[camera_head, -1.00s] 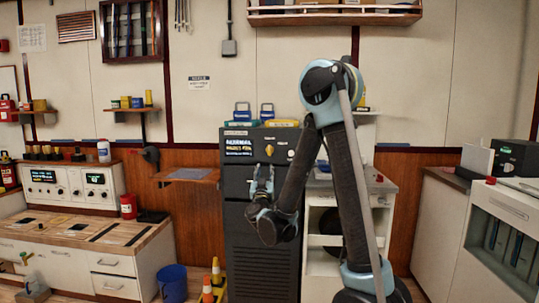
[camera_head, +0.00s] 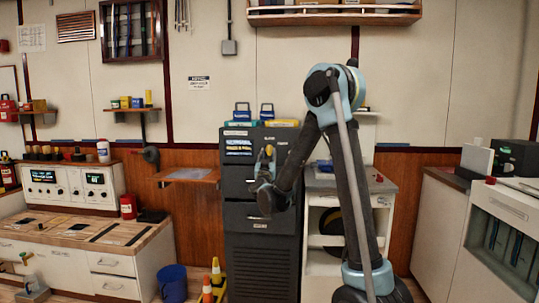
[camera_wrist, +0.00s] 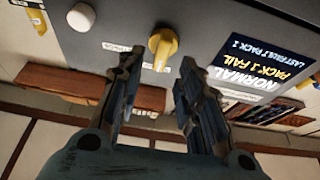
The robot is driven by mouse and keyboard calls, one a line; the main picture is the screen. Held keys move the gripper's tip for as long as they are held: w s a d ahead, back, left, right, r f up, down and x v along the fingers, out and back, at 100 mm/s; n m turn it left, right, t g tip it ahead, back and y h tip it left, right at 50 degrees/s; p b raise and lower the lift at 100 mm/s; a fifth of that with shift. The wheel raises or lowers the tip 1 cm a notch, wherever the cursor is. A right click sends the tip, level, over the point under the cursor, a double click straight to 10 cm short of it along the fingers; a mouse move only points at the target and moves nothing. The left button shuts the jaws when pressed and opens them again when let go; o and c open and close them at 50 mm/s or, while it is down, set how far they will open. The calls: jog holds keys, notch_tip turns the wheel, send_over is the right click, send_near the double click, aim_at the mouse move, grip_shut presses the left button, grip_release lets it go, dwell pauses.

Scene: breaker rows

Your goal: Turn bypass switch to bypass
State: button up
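The bypass switch appears to be the yellow rotary knob (camera_wrist: 162,46) on the dark panel in the wrist view. Its grip runs roughly up and down there, and its label is too small to read. In the head view the knob (camera_head: 269,150) barely shows on the upper front of the dark cabinet (camera_head: 262,255). My gripper (camera_wrist: 160,66) is open, with one finger to each side of the knob's line and the knob around the tips. I cannot tell whether a finger touches it. The gripper (camera_head: 266,162) partly covers the panel in the head view.
A lit display (camera_wrist: 262,65) on the panel reads NORMAL and PACK 1 FAIL. A white round button (camera_wrist: 81,17) is on the knob's other side. Blue-handled cases (camera_head: 242,112) stand on the cabinet. A white shelf unit (camera_head: 322,262) stands close to its right.

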aim_at(270, 151)
jog(key=shift+x, duration=2.05)
grip_shut()
jog(key=m+h, duration=0.2)
jog(key=m, duration=0.2)
jog(key=m+g+h, duration=0.1)
jog(key=m+h, duration=0.1)
jog(key=m, duration=0.2)
jog(key=m+g+h, duration=0.1)
jog(key=m, duration=0.1)
jog(key=m+h, duration=0.1)
jog(key=m, duration=0.2)
jog(key=m+g, duration=0.1)
jog(key=m, duration=0.2)
jog(key=shift+d+g+h, duration=0.2)
jog(key=shift+g+h, duration=0.1)
jog(key=shift+h, duration=0.1)
jog(key=shift+f+m, duration=0.1)
jog(key=shift+m, duration=0.2)
grip_release()
